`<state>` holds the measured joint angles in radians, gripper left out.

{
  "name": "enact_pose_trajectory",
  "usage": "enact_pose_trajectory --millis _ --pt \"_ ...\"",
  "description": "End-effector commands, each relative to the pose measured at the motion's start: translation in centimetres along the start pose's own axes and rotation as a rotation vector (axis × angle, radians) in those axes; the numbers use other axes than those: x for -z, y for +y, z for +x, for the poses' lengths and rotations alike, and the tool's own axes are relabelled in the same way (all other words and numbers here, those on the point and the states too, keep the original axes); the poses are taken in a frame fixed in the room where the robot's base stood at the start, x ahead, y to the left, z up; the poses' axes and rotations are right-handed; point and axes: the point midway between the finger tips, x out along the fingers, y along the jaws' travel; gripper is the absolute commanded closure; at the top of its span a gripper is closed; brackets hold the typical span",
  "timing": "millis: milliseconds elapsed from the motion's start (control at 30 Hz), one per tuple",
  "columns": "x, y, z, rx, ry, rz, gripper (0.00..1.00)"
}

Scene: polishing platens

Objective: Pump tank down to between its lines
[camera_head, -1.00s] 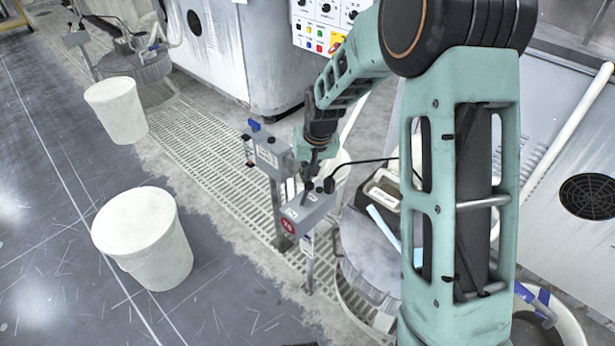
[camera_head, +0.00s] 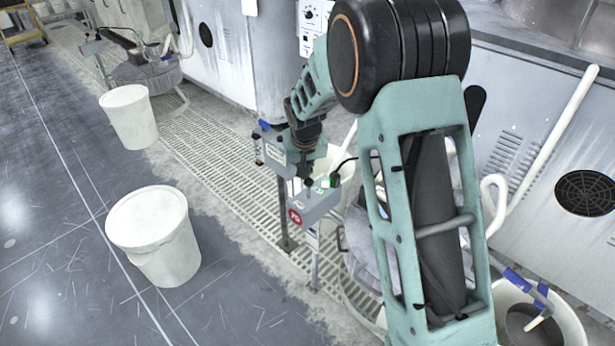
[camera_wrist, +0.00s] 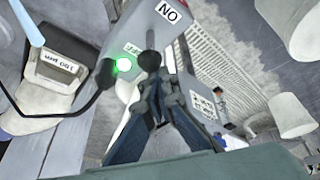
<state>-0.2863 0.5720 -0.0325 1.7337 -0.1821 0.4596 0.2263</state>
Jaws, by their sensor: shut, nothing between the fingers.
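A grey switch box (camera_head: 318,207) with a red round mark stands on a post in the head view. In the wrist view the box (camera_wrist: 165,35) carries a white "NO" label, a lit green lamp (camera_wrist: 124,64) and a black knob or toggle (camera_wrist: 150,60). My gripper (camera_head: 305,180) is just above the box. In the wrist view my gripper (camera_wrist: 160,82) is shut and empty, its tips at or very near the black knob; contact cannot be told. The tank's lines and liquid level cannot be made out.
A second grey box (camera_head: 270,147) stands behind the first. An open container with dark contents (camera_head: 545,325) is at lower right. The grating (camera_head: 215,150) is clear between.

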Motion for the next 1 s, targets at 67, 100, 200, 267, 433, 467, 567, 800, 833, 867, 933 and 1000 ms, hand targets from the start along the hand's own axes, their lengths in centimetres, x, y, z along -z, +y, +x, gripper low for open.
enact_pose_trajectory --millis 67,100,200,267,433,467,567,800,833,867,933,1000 --pt "-0.3 -0.4 0.2 -0.001 -0.008 -0.002 1.0" --pt "-0.4 -0.6 0.1 -0.001 -0.009 -0.002 1.0" --pt "-0.8 -1.2 0.1 -0.001 -0.009 -0.002 1.0" --pt "-1.0 -1.6 0.0 -0.001 -0.009 -0.002 1.0" --pt "-1.6 -2.5 -0.1 0.0 -0.007 -0.003 1.0" --pt "-1.7 -2.6 0.0 0.0 -0.007 -0.002 1.0" --pt "-2.0 -3.0 0.0 0.0 -0.007 -0.002 1.0" --pt "-2.8 -3.7 0.2 0.001 -0.015 -0.002 1.0" --pt "-2.9 -3.8 0.3 0.002 -0.016 -0.002 1.0" --pt "-3.0 -3.9 0.3 0.002 -0.018 -0.002 1.0" --pt "-3.1 -4.0 0.3 0.002 -0.019 -0.002 1.0" --pt "-3.2 -4.1 0.4 0.003 -0.02 -0.003 1.0"
